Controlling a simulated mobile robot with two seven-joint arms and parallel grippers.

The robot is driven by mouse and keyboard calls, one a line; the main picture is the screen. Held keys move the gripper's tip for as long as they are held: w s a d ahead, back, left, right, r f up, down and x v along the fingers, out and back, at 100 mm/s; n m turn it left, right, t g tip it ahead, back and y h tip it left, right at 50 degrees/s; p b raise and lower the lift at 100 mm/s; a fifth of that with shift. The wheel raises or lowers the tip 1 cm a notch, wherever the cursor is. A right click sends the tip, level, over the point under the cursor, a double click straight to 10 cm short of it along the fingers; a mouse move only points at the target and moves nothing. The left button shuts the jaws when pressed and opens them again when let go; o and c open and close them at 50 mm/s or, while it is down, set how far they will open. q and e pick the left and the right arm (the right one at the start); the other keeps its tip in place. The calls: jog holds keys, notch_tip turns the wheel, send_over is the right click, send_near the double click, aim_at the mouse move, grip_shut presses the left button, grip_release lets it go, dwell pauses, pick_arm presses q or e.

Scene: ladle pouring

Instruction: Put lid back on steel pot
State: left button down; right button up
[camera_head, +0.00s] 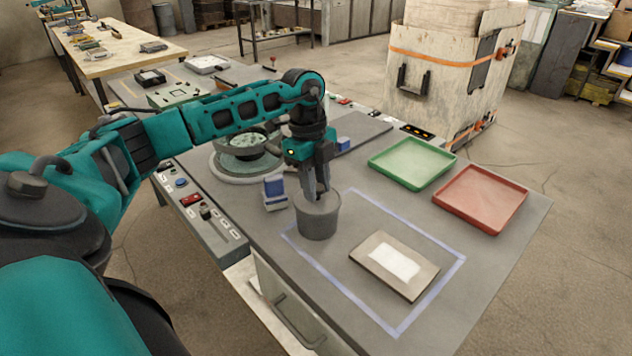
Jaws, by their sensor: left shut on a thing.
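The grey steel pot (319,222) stands upright on the worktable, at the left edge of a pale blue outlined rectangle. My left gripper (319,195) points down over the pot, with its fingertips at the pot's top. It is shut on the lid (308,203), seen as a flat grey surface at the pot's mouth. The fingers hide the lid's grip. I cannot tell whether the lid is fully seated on the rim or slightly above it. My right gripper is not in view.
A framed plate (395,265) lies inside the outline. A green tray (412,163) and a red tray (480,199) sit to the right. A small blue-and-white block (275,192) stands close left of the pot. A round device (240,165) is behind it.

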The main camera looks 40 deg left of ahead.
pick_arm(q)
jog(key=shift+c, duration=1.3)
grip_release()
jog(key=shift+r, duration=0.1)
jog(key=shift+r+p, duration=2.3)
jog(key=shift+r, duration=1.15)
jog(key=shift+c, duration=0.5)
grip_shut()
